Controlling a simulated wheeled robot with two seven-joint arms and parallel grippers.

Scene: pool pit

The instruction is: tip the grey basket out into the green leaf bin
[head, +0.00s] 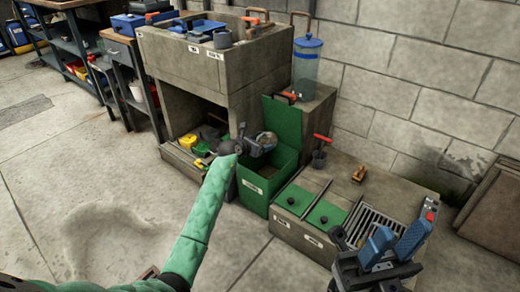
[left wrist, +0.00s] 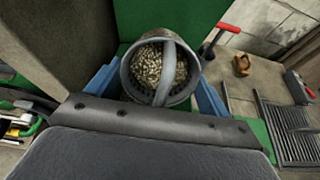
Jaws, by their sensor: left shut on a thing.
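The grey basket (left wrist: 128,82) shows in the left wrist view with its mouth and arched handle towards the camera. It holds many small pale brown bits. My left gripper's blue fingers stand on either side of it, and the left gripper (head: 262,143) is shut on it. In the head view the basket (head: 269,139) is small and partly hidden by the gripper, above the green leaf bin (head: 256,194). The bin stands open with its green lid (head: 283,120) raised behind. My right gripper (head: 398,240) is empty, with its blue fingers apart, at lower right.
A low concrete block with green lids (head: 326,213) and a metal grate (head: 368,224) stands right of the bin. A concrete bench (head: 213,64) rises behind left. A clear cylinder with a blue lid (head: 306,62) stands behind the bin. The floor at left is clear.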

